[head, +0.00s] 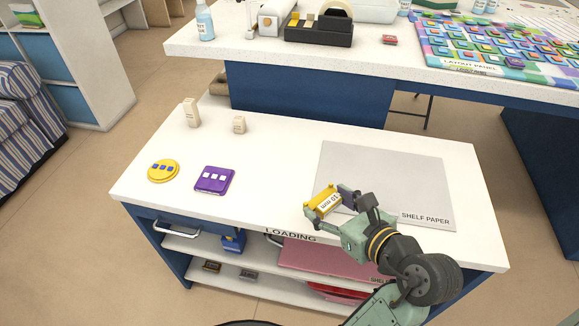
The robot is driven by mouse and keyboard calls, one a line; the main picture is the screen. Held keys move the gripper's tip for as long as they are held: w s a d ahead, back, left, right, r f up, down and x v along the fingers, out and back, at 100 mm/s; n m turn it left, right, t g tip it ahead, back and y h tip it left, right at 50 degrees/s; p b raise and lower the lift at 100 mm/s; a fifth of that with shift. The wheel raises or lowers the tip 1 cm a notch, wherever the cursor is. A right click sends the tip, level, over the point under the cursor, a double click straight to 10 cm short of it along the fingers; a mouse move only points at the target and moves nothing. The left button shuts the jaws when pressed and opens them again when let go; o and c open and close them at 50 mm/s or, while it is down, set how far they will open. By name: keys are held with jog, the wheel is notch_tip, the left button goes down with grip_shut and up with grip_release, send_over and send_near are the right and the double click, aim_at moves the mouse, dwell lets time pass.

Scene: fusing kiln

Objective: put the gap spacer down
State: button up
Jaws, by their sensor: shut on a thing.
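The gap spacer (326,204) is a small yellow block with a white label that seems to read "10 mm". My gripper (333,201) is shut on it. The spacer shows tilted over the white loading table (275,165), at the left edge of the grey shelf paper (385,170). I cannot tell whether it touches the surface or is held above it. The fingers hide part of the spacer, and my arm covers the near part of the shelf paper.
A yellow disc (163,171) and a purple square tile (214,180) lie at the table's left. Two cream blocks, one taller (191,112) and one shorter (239,125), stand behind them. The table between the tile and the paper is clear. A tape dispenser (320,27) stands on the back bench.

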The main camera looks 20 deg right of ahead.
aim_at(324, 191)
jog(key=w+p, duration=0.1)
jog(key=w, duration=0.4)
jog(key=w+f+p, duration=0.1)
jog(key=w, duration=0.4)
jog(key=w+p, duration=0.1)
jog(key=w, duration=0.4)
jog(key=shift+w+a+f, duration=0.2)
jog(key=shift+w+a, duration=0.1)
jog(key=shift+f+p, duration=0.3)
jog(key=shift+f, duration=1.5)
jog(key=shift+f, duration=0.1)
jog(key=o, duration=1.5)
jog(key=shift+r, duration=0.2)
jog(key=b+v, duration=0.1)
jog(key=v, duration=1.1)
jog(key=shift+f+b, duration=0.1)
jog(key=shift+b, duration=0.2)
